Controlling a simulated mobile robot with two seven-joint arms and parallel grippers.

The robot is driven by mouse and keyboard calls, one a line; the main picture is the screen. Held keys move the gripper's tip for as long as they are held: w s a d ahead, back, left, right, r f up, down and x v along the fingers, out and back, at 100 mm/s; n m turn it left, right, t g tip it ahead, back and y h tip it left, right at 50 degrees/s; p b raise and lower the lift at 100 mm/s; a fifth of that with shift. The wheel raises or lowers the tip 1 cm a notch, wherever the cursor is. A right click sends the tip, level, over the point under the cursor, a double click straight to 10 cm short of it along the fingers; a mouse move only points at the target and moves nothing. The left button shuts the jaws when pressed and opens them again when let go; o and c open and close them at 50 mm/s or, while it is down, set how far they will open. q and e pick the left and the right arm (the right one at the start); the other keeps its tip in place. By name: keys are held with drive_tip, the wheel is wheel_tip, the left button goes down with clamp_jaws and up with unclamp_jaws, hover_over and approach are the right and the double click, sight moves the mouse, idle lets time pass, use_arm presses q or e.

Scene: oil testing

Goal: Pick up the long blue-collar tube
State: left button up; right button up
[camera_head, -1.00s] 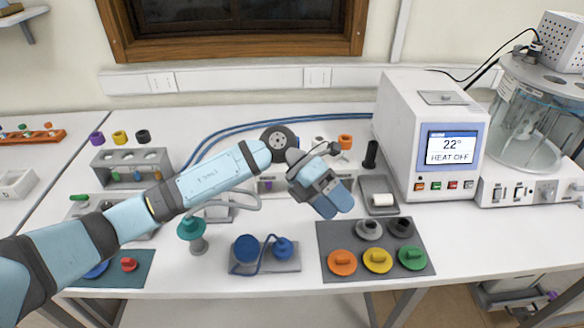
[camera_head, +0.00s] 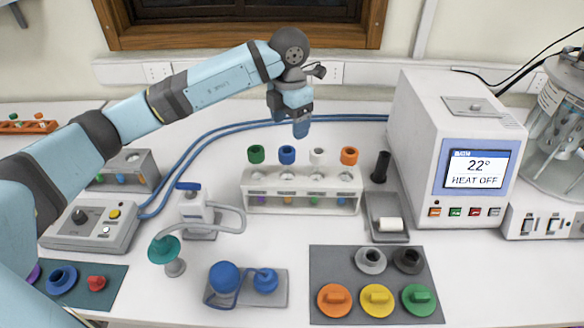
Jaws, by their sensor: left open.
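The blue-collar tube (camera_head: 287,155) stands upright in the white rack (camera_head: 300,202), second from the left between a green-collar tube (camera_head: 256,155) and a white-collar tube (camera_head: 318,156). Its blue collar shows well above the rack; the clear body below it is hard to make out. An orange-collar tube (camera_head: 349,156) stands at the right end of the rack. My left gripper (camera_head: 301,130) is open and empty, pointing down. In the picture it is just above and slightly right of the blue collar, apart from it. My right gripper is out of view.
A white heater box (camera_head: 412,150) stands at the right. A black cylinder (camera_head: 381,167) stands right of the rack. Blue hoses (camera_head: 215,137) run behind it. A pump with a hose (camera_head: 194,208) is at its left. A grey mat (camera_head: 330,262) with coloured caps lies in front.

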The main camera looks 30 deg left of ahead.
sight(287, 150)
use_arm(q)
drive_tip(key=f, duration=0.4)
drive_tip(key=f+p, duration=0.1)
drive_tip(key=shift+s+f, duration=0.25)
drive_tip(key=shift+f, duration=0.15)
drive_tip(key=shift+w+a+f, duration=0.1)
drive_tip(key=shift+f, duration=0.45)
drive_tip(key=f, duration=0.1)
drive_tip(key=f+p, duration=0.1)
drive_tip(key=f, duration=0.1)
drive_tip(key=shift+w+a+f+p, duration=0.1)
drive_tip(key=shift+a+f+p, duration=0.15)
drive_tip(key=shift+a+p, duration=0.05)
drive_tip(key=shift+f, duration=0.6)
drive_tip(key=shift+c, duration=1.1)
drive_tip(key=c, duration=1)
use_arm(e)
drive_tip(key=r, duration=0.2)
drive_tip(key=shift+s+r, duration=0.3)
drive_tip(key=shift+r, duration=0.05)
